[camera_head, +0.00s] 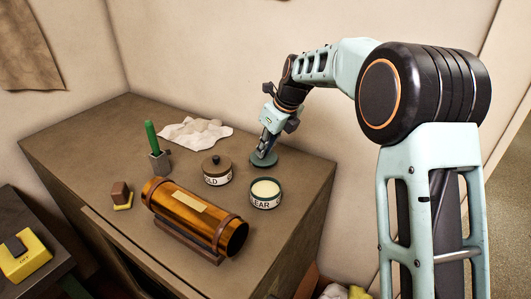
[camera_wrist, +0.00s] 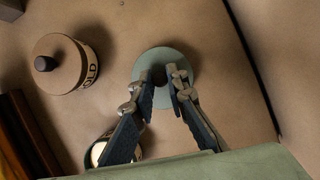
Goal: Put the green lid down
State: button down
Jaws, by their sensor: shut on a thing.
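My gripper (camera_head: 263,152) is shut on the dark knob of the round green lid (camera_head: 268,161), near the back right of the brown table. In the wrist view the fingertips (camera_wrist: 163,80) close around the knob at the centre of the lid's grey-green disc (camera_wrist: 178,56). The lid looks level, at or very close to the tabletop; I cannot tell whether it touches. An open white jar of pale contents, marked "EAR" (camera_head: 265,195), stands just in front of the lid. In the wrist view this jar (camera_wrist: 98,152) is partly hidden behind a finger.
An amber cylinder (camera_head: 193,213) lies on a cradle in front. A crumpled white cloth (camera_head: 195,133), a green-handled tool in a holder (camera_head: 158,160) and a small brown block (camera_head: 121,194) are farther left. The table's right edge is near.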

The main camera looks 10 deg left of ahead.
jog(key=shift+f, duration=1.05)
jog(key=shift+f, duration=0.2)
jog(key=c, duration=1.9)
grip_release()
jog(key=shift+d+r, duration=0.15)
jog(key=shift+r, duration=0.45)
jog(key=v, duration=1.1)
jog(key=shift+s+r, duration=0.1)
